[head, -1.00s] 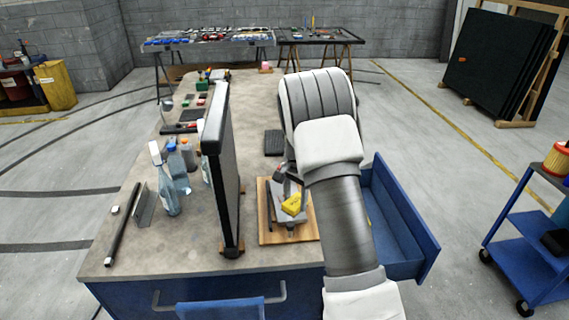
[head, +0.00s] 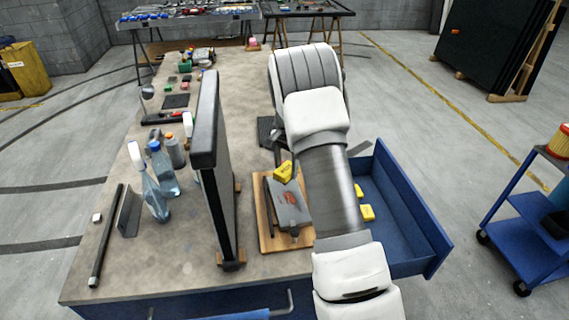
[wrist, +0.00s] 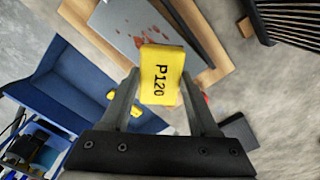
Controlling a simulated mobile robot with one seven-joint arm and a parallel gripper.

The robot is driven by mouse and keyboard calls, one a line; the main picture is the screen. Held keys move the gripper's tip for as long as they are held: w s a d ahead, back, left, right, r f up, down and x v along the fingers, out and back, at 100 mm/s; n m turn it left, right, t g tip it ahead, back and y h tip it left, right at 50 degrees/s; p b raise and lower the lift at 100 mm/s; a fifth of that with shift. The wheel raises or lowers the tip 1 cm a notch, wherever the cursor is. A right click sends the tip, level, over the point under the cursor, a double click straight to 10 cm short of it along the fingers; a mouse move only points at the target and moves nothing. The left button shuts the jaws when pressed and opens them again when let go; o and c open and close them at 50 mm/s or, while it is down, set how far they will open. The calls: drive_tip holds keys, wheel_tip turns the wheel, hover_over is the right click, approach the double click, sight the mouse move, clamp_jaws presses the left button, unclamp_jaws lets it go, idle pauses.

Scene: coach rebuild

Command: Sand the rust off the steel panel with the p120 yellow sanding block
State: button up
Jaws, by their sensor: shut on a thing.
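The yellow sanding block marked P120 (wrist: 162,75) is between the two fingers of my gripper (wrist: 160,84), which is shut on it. In the head view the block (head: 284,172) shows at the far end of the steel panel, partly beside my arm. The grey steel panel (head: 287,214) lies on a wooden board (head: 265,238), with reddish-brown rust on its middle. The wrist view shows rust streaks on the panel (wrist: 118,22) beyond the block. The block looks raised off the panel, but the exact gap is unclear. My arm hides most of the gripper in the head view.
A dark upright panel (head: 207,150) stands left of the board. An open blue drawer (head: 405,225) at the right holds yellow blocks (head: 367,212). Spray bottles (head: 152,190) stand at the left of the bench (head: 180,262). A blue cart (head: 515,225) is at far right.

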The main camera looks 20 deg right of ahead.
drive_tip(key=b, duration=0.3)
hover_over(286, 193)
drive_tip(key=shift+f, duration=2.9)
drive_tip(key=shift+f+b, duration=0.7)
drive_tip(key=shift+f, duration=0.35)
drive_tip(key=shift+s+a+r, duration=0.1)
drive_tip(key=shift+s, duration=0.9)
drive_tip(key=shift+s+a+r, duration=0.1)
drive_tip(key=shift+s, duration=0.85)
drive_tip(key=shift+s+a+f+b, duration=0.15)
drive_tip(key=shift+s+b, duration=0.2)
drive_tip(key=shift+s, duration=0.6)
drive_tip(key=shift+s+a+f+b, duration=0.1)
drive_tip(key=shift+s+b, duration=0.25)
drive_tip(key=shift+s, duration=0.6)
drive_tip(key=shift+s+f, duration=0.2)
drive_tip(key=shift+f, duration=0.05)
drive_tip(key=shift+w, duration=0.5)
drive_tip(key=shift+c, duration=0.6)
drive_tip(key=shift+w+d+r, duration=0.1)
drive_tip(key=shift+w+d, duration=0.05)
drive_tip(key=shift+w, duration=1.05)
drive_tip(key=shift+w+d+r, duration=0.1)
drive_tip(key=shift+w+d, duration=0.1)
drive_tip(key=shift+w, duration=0.95)
drive_tip(key=shift+w+d+r, duration=0.1)
drive_tip(key=shift+w+d, duration=0.05)
drive_tip(key=shift+w, duration=1.05)
drive_tip(key=shift+f, duration=0.2)
